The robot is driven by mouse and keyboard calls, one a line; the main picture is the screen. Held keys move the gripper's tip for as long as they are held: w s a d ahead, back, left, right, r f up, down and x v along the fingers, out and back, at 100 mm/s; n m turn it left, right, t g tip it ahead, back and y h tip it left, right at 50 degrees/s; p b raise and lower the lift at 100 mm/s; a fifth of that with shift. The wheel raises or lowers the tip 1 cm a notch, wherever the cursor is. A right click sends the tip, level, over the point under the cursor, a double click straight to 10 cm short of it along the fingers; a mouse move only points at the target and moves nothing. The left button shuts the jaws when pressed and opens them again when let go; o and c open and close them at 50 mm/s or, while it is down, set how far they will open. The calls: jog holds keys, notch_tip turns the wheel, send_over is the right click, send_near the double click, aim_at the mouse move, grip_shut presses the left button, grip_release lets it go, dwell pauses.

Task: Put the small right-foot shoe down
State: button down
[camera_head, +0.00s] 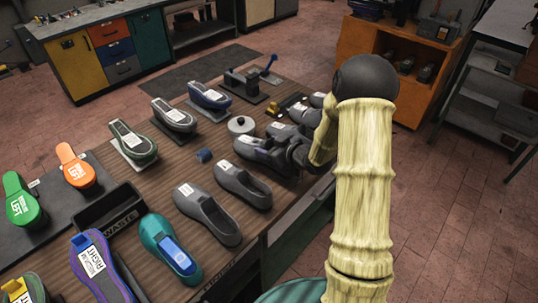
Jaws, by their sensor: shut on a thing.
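My gripper (296,156) is at the right edge of the workbench (160,180), partly hidden behind my own arm. It is shut on a grey shoe (256,146) with a white label, which I take to be the small right-foot shoe. The shoe's far end is hidden by the gripper. I cannot tell whether its sole touches the bench. Two more grey shoes, a nearer one (207,214) and a second one (243,185), lie in front of it. More grey shoes (280,131) stand just behind it.
Labelled shoes on plates (134,142) stand at the back left. A waste bin (108,207), a teal shoe (170,247) and orange and green lasts (76,166) are at the left.

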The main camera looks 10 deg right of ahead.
jog(key=shift+f+p, duration=0.35)
jog(key=shift+f, duration=1.7)
jog(key=shift+f, duration=0.2)
jog(key=shift+c, duration=2.4)
grip_release()
jog(key=shift+r, duration=0.1)
